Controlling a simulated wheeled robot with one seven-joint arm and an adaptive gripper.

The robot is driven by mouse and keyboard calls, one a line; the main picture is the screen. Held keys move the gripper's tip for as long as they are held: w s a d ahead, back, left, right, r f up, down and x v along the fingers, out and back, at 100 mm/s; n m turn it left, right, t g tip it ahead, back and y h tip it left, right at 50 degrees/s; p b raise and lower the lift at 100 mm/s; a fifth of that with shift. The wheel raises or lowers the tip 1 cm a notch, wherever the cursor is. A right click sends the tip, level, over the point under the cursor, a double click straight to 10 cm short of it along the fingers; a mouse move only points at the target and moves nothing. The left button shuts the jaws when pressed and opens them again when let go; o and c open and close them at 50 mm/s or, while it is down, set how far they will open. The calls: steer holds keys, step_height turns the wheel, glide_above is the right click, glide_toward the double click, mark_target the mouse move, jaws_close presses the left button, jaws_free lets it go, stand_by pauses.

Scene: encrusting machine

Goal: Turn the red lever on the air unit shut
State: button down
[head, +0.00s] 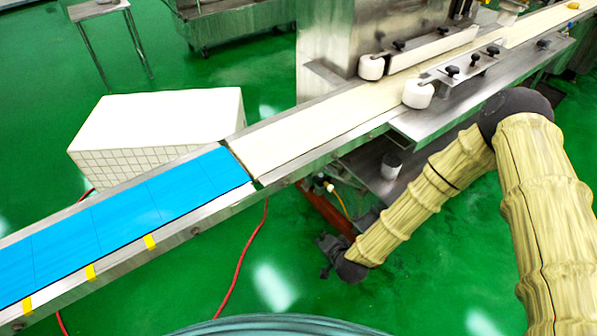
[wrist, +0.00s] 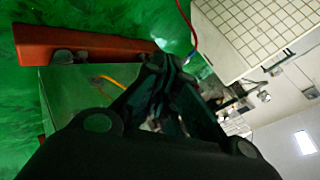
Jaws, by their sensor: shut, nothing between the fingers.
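My gripper (head: 326,243) is low under the conveyor, beside an orange-red beam, at the end of my tan-sleeved arm. In the wrist view its dark fingers (wrist: 168,62) meet at the tips, with nothing held. Small pale fittings (head: 327,185) with a yellow hose sit under the conveyor edge in the head view; they may be the air unit. In the wrist view small metal and white fittings (wrist: 238,97) show right of the fingers, too dark to identify. I cannot make out the red lever in either view. No contact with it can be seen.
The conveyor (head: 310,122) with a blue belt section (head: 130,213) runs above my gripper. The orange-red beam (wrist: 85,42) lies left of the fingers in the wrist view. A red hose (head: 245,255) hangs to the floor. A white tiled block (head: 165,120) stands behind. Green floor is open in front.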

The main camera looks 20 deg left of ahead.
steer(key=w+a+f+m+t+y+b, duration=0.1)
steer(key=w+a+f+m+t+b, duration=0.3)
steer(key=w+a+b, duration=0.7)
steer(key=shift+w+a+r+m+t+h+b, duration=0.25)
steer(key=shift+w+a+m+t+b, duration=0.8)
steer(key=shift+w+b, duration=2.3)
steer(key=shift+w+a+r+m+t+h+b, duration=0.25)
steer(key=shift+w+a+m+t+b, duration=0.8)
steer(key=shift+w+b, duration=2.35)
steer(key=shift+w+a+r+m+t+h+b, duration=0.1)
steer(key=shift+w+a+r+m+t+b, duration=1)
steer(key=shift+w, duration=3.9)
steer(key=shift+a+f+n+g+b, duration=0.3)
steer(key=shift+f+n+g+b, duration=0.1)
steer(key=shift+f+g+b, duration=0.25)
